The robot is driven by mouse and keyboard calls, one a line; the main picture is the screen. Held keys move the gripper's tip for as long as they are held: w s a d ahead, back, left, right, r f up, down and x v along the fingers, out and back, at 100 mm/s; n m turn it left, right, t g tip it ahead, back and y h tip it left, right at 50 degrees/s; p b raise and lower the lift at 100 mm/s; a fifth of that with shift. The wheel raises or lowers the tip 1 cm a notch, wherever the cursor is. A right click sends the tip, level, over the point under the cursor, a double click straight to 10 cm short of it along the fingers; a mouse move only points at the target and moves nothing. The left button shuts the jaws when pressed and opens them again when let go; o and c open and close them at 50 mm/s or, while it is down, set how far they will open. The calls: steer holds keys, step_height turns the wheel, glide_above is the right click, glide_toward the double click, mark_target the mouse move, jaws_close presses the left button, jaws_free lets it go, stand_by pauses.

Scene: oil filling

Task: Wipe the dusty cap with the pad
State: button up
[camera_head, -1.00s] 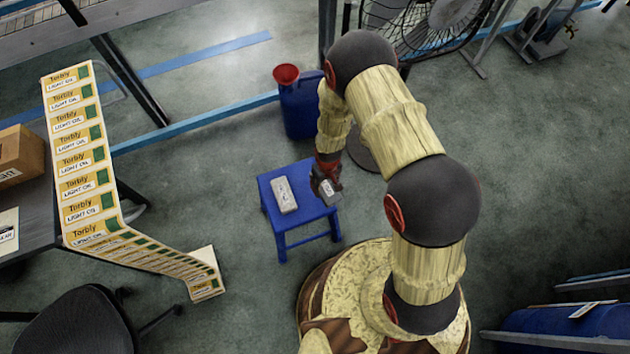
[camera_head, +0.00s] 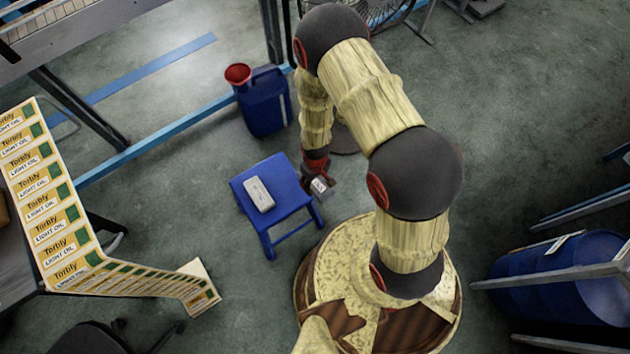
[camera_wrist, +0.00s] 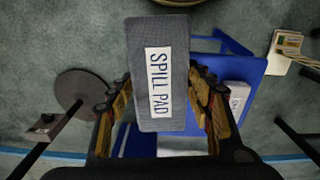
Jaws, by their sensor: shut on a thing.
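My gripper (camera_wrist: 162,100) is shut on a grey pad (camera_wrist: 160,30) with a white label reading SPILL PAD. In the wrist view the pad lies between the two fingers and covers what is behind it. In the head view the pad (camera_head: 321,187) shows at the arm's end, beside the right edge of a blue stool (camera_head: 293,211) and apart from any cap. I cannot make out a dusty cap in either view.
A pale block (camera_head: 258,194) lies on the stool. A blue can (camera_head: 265,105) with a red funnel (camera_head: 237,75) stands behind it. A blue drum (camera_head: 560,272) among grey rails is at right. Torbly oil boxes (camera_head: 45,190) stand at left. Floor between stool and drum is partly filled by my base.

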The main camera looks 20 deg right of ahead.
steer(key=shift+c, duration=1)
